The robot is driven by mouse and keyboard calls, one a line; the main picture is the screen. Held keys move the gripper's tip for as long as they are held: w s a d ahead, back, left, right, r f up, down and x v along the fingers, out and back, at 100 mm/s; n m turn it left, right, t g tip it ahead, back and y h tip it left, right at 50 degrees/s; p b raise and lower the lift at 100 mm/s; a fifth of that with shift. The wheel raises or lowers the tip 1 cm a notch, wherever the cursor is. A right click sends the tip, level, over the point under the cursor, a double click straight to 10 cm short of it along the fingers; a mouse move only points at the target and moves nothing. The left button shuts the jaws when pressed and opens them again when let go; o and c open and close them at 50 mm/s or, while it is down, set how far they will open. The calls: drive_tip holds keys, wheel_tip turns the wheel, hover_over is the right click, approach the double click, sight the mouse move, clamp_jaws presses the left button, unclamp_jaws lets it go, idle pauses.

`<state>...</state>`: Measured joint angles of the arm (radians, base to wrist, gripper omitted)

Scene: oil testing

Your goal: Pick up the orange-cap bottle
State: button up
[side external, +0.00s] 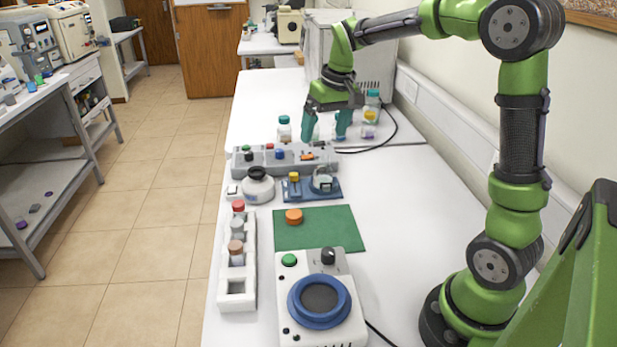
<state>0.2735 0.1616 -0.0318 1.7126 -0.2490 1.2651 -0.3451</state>
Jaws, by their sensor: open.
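My gripper (325,133) is open, its two teal fingers pointing down at the back of the white table. It hangs just behind the long grey tray, among several small bottles. A loose-looking orange cap (293,216) lies on the green mat (335,229), well in front of my gripper. I cannot tell whether anything is between the fingers.
The grey tray (240,166) holds small coloured items. In front are a white round container (258,187), a blue device (302,190), a white rack (237,287) with several capped vials, and a white instrument with a blue ring (320,302). A black cable (395,133) runs at right.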

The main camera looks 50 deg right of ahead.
drive_tip(key=n+g, duration=0.2)
hover_over(324, 158)
wheel_tip(324, 158, down, 3)
drive_tip(key=shift+r+n, duration=0.9)
drive_tip(key=shift+n, duration=0.1)
wheel_tip(324, 158, down, 16)
drive_tip(key=shift+d+f, duration=0.1)
drive_tip(key=shift+f, duration=0.1)
drive_tip(key=c, duration=1.3)
